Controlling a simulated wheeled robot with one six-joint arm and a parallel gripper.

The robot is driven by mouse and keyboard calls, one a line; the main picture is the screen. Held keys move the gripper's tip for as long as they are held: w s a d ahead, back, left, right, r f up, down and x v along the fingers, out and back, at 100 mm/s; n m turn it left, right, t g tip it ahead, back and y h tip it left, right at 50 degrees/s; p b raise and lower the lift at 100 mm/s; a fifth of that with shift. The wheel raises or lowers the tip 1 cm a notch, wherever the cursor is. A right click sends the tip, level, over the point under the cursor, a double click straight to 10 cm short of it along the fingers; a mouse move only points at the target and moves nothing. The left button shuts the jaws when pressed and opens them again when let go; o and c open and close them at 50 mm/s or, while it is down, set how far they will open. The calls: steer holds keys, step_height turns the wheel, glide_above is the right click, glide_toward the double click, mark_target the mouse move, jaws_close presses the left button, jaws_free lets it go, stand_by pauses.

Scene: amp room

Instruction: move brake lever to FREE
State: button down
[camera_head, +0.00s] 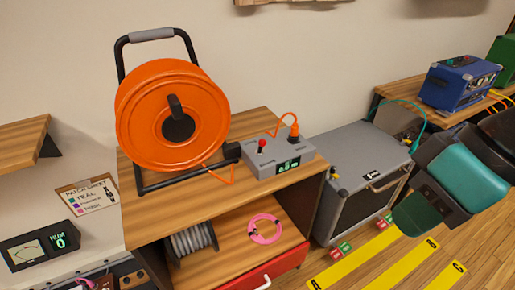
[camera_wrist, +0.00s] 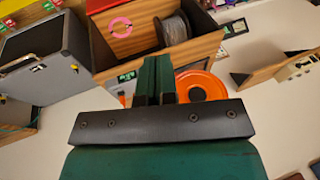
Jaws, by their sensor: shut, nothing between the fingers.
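An orange cable reel (camera_head: 160,112) stands in a black tubular frame on the wooden cabinet. A short black lever (camera_head: 175,106) stands upright on its dark hub; I can read no FREE mark. In the wrist view the reel (camera_wrist: 212,84) is partly hidden behind my fingers. My gripper (camera_wrist: 156,62) is shut and empty, its dark green fingers side by side. In the head view my arm's teal and black end is at the far right, well apart from the reel; the fingertips are not clear there.
A grey box (camera_head: 292,167) with a red-tipped toggle (camera_head: 262,145) and an orange plug sits right of the reel. A grey amp (camera_head: 362,155) stands right of the cabinet. A pink cable coil (camera_head: 264,229) lies on the lower shelf. Yellow strips (camera_head: 355,259) mark the floor.

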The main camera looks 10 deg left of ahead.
steer(key=w+a+f+m+t+y+b, duration=0.2)
steer(key=w+a+f+y+b, duration=0.3)
steer(key=f+b, duration=0.4)
steer(key=w+a+f+m+t+y+b, duration=0.1)
steer(key=w+a+f+y+b, duration=0.3)
steer(key=w+a+f+b, duration=0.5)
steer(key=w+d+f+m+t+b, duration=0.3)
steer(key=w+m+t+b, duration=0.2)
steer(key=w+m+b, duration=0.1)
steer(key=w+d+f+m+t+y+b, duration=0.1)
steer(key=w+d+f+m+t+b, duration=0.2)
steer(key=w+m+t+b, duration=0.3)
steer(key=b, duration=0.3)
steer(key=shift+f+m, duration=0.3)
steer(key=shift+f, duration=0.05)
